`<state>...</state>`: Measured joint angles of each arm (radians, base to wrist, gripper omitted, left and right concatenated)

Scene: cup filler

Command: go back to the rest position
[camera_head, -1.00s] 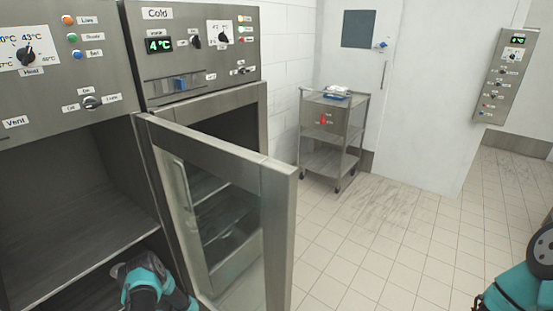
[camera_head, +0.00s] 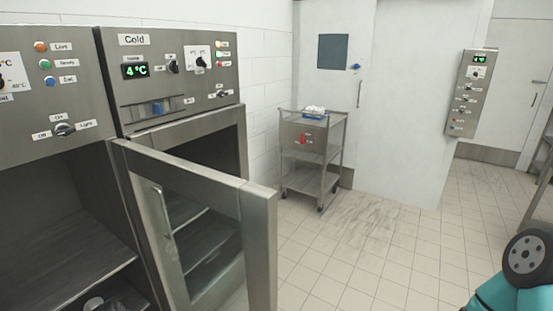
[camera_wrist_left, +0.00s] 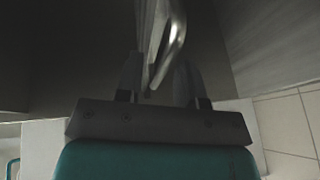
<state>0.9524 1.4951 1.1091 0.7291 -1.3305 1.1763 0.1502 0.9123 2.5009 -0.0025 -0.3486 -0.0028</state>
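My left gripper (camera_wrist_left: 160,85) shows in the left wrist view with its two fingers apart. A pale metal edge and a curved handle (camera_wrist_left: 176,45) show between and beyond the fingers. I cannot tell how far they are from it, but the fingers do not look closed on anything. In the head view only a small dark rounded part, probably of my left arm, shows at the bottom left. My right arm shows teal at the lower right. Its gripper is out of view.
The cold cabinet (camera_head: 190,85) has its glazed door (camera_head: 258,235) standing open toward me. An open dark compartment (camera_head: 60,215) lies to its left. A metal cart (camera_head: 313,160) stands by the wall. A control panel (camera_head: 470,92) hangs at the right. The tiled floor (camera_head: 375,260) is clear.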

